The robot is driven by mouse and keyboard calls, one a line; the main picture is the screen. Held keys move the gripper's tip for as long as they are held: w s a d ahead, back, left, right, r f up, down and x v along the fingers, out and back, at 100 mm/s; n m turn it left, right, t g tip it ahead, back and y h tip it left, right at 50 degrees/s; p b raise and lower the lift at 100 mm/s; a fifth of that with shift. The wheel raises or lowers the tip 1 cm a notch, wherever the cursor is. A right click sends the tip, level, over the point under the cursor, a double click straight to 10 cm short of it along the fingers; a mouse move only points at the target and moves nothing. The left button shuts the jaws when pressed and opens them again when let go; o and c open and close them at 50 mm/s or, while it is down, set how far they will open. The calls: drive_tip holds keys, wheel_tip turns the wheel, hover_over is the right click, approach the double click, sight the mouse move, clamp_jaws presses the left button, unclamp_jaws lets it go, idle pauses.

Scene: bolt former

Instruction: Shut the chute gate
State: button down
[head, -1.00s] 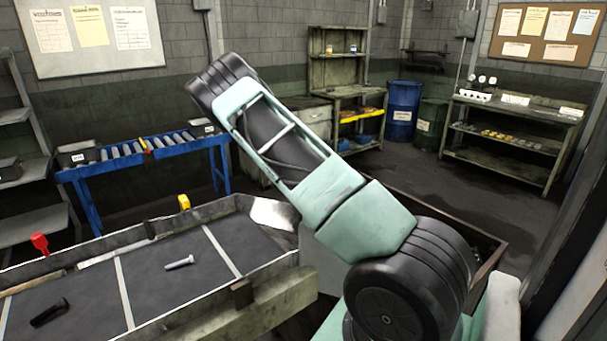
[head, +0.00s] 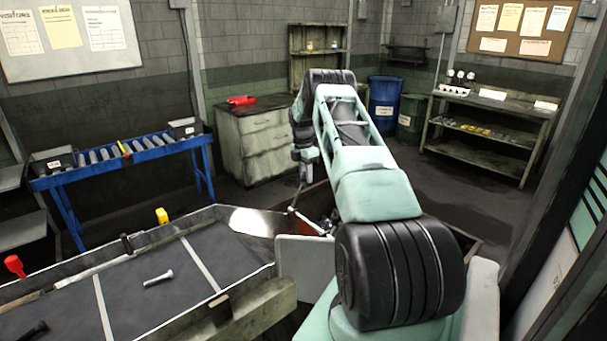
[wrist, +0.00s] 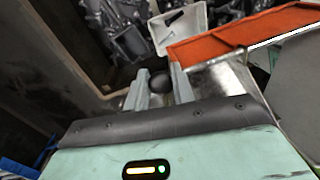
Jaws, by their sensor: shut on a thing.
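In the head view a thin pale rod, seemingly the gate's handle (head: 309,222), slopes from the fingertips down to the right. An orange plate, seemingly the chute gate (wrist: 240,32), lies just ahead and right of the fingers. Bare metal of the chute (wrist: 225,82) shows below it. How far the gate stands open I cannot tell.
The sorting tray (head: 207,262) holds a silver bolt (head: 158,278) and a dark bolt (head: 33,331). A grey panel (head: 305,266) stands at its right end. In the wrist view a bin of dark metal parts (wrist: 110,22) and a white tray (wrist: 192,42) lie beyond the fingers.

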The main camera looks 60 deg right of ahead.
drive_tip(key=shift+s+d+f+y, duration=0.25)
drive_tip(key=shift+d+f+y, duration=0.15)
drive_tip(key=shift+d+y, duration=0.1)
drive_tip(key=c, duration=1.2)
unclamp_jaws()
drive_tip(key=shift+d+f, duration=0.1)
drive_tip(key=shift+w+d+r+p, duration=0.15)
drive_tip(key=shift+w+d+r, duration=0.2)
drive_tip(key=shift+r, duration=2.55)
drive_tip(key=shift+w+d+r+p, duration=0.1)
drive_tip(key=shift+w+d+r, duration=0.15)
drive_tip(key=shift+r, duration=2.6)
drive_tip(key=shift+w+d+r+p, duration=0.15)
drive_tip(key=shift+w+d+r, duration=0.2)
drive_tip(key=shift+r, duration=2.55)
drive_tip(key=shift+s, duration=0.1)
